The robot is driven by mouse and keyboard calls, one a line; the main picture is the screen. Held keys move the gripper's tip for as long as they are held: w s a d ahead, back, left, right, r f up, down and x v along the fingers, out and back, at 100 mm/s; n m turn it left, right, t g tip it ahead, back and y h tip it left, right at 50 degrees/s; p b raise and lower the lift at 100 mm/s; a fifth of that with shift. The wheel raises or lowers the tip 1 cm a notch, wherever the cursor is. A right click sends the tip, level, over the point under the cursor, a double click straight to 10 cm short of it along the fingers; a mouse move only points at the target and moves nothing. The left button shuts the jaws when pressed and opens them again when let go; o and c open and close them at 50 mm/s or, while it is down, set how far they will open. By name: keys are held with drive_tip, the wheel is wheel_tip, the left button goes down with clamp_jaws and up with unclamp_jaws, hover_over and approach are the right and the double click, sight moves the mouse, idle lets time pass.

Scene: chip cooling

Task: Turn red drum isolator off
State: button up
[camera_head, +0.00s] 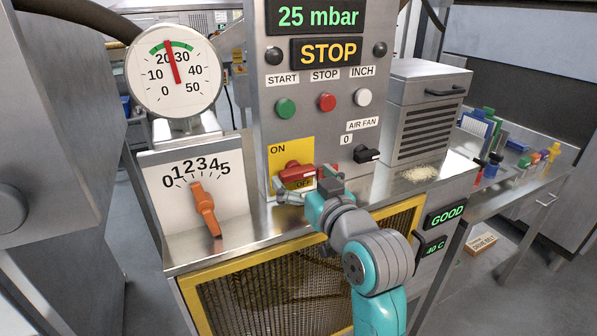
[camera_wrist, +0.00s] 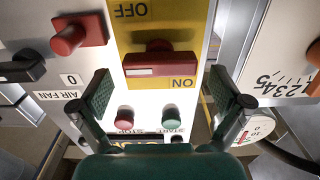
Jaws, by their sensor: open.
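The red drum isolator (camera_head: 297,172) is a red handle on a yellow plate (camera_head: 277,153), with ON at the upper left and OFF at the lower right. Its handle lies roughly crosswise. In the wrist view, which is upside down, the red handle (camera_wrist: 160,66) sits between the OFF and ON labels, close to ON. My gripper (camera_head: 308,186) is in front of the plate, by the handle. In the wrist view my gripper (camera_wrist: 160,92) is open, its green-padded fingers apart on either side of the handle, with nothing visibly held.
A black air fan switch (camera_head: 367,154) and a red knob (camera_wrist: 69,38) are beside the plate. START, STOP and INCH buttons (camera_head: 326,102) are above it. An orange lever (camera_head: 204,208) on a 0–5 scale stands left. A yellow-framed mesh guard (camera_head: 270,295) lies below.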

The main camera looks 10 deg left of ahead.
drive_tip(key=shift+x, duration=1.1)
drive_tip(key=c, duration=1.1)
